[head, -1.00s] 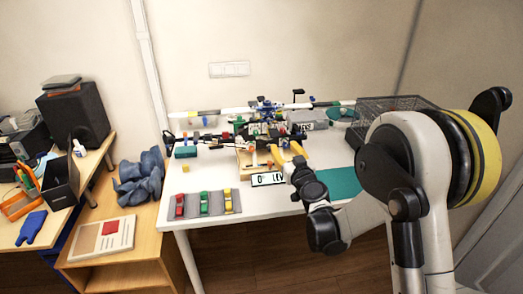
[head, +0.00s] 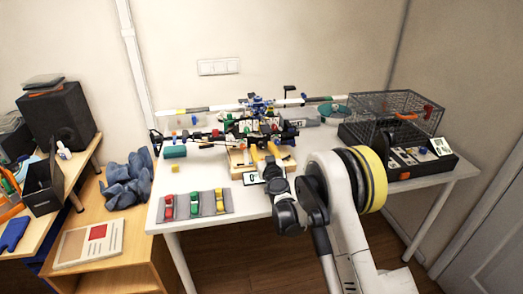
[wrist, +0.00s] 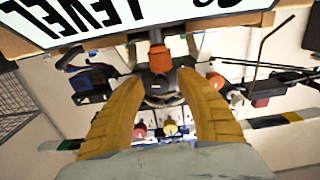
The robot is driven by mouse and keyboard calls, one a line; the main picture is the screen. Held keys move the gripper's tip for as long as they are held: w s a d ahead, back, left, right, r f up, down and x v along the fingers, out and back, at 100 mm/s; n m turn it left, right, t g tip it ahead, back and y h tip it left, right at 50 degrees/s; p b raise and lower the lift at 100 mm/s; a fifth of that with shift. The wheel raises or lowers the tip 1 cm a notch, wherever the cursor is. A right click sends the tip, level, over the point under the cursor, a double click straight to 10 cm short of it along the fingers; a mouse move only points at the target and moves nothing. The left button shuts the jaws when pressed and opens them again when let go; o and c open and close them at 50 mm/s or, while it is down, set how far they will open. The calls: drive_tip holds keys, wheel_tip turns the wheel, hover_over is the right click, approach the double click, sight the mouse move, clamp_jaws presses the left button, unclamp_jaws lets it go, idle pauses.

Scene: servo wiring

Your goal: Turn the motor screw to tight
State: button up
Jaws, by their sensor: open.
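My gripper shows in the wrist view (wrist: 158,85) as two yellow ribbed fingers, spread apart with nothing held between them. An orange-red knob (wrist: 160,56), which looks like the motor screw, stands just beyond the fingertips, under the edge of the level sign (wrist: 100,15). Neither finger visibly touches it. In the head view my gripper (head: 267,163) is at the small wooden stand in the middle of the white table, by the sign (head: 251,179). The arm hides part of the stand there, and I cannot make out the screw's turn position.
A grey holder (head: 181,208) with red, green and yellow pieces lies at the front left of the table. Rods and clamps (head: 260,104) run across the back. A wire basket (head: 385,112) and a black box (head: 425,165) fill the right side.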

drive_tip(key=shift+w+a, duration=0.15)
drive_tip(key=shift+w, duration=0.45)
clamp_jaws()
drive_tip(key=shift+m, duration=0.4)
drive_tip(key=m, duration=0.9)
drive_tip(key=shift+m, duration=0.3)
